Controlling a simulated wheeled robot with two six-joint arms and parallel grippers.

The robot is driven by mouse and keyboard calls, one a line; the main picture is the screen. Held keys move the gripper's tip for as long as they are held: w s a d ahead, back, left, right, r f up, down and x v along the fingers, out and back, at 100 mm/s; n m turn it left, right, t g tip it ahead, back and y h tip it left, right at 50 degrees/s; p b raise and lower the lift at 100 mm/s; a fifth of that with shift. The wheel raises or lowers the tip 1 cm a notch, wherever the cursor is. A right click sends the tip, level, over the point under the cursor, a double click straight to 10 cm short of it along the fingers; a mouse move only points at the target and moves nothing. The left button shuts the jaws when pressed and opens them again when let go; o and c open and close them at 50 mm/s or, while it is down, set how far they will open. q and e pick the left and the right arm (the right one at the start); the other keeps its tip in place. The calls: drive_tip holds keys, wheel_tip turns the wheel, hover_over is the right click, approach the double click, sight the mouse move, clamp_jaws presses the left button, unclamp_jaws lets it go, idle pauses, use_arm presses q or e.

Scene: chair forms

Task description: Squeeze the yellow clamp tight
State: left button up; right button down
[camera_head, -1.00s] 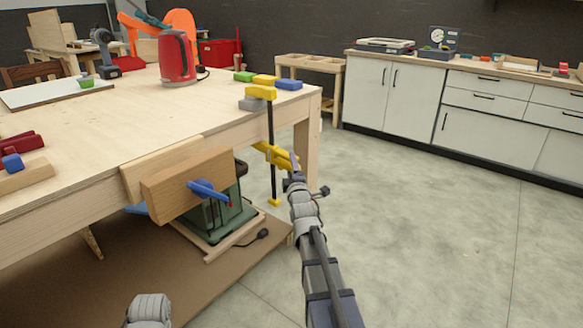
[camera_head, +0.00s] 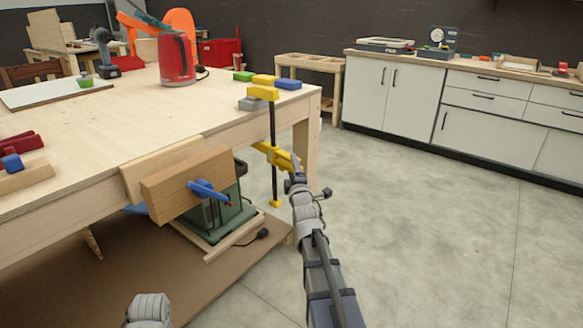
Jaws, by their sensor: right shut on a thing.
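The yellow clamp (camera_head: 272,154) stands upright at the right front corner of the workbench (camera_head: 130,115). Its upper yellow jaw (camera_head: 263,93) is at the tabletop, and its dark bar runs down past the bench edge to a yellow end piece (camera_head: 275,203). My right gripper (camera_head: 292,174) is at the clamp's lower yellow sliding part and shut on it; the fingertips are small and partly hidden. Of my left arm only a grey piece (camera_head: 149,309) shows at the bottom edge; its gripper is out of view.
Colored blocks (camera_head: 289,84) and a red kettle (camera_head: 177,58) are on the bench. The floor to the right is clear.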

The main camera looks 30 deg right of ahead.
drive_tip(key=shift+s, duration=0.3)
drive_tip(key=shift+c, duration=1.6)
unclamp_jaws()
drive_tip(key=shift+r, duration=0.1)
drive_tip(key=shift+o, duration=1)
drive_tip(key=shift+r, duration=0.15)
drive_tip(key=shift+r+p, duration=0.25)
drive_tip(key=shift+p, duration=0.25)
drive_tip(key=shift+r, duration=0.1)
drive_tip(key=shift+w, duration=0.85)
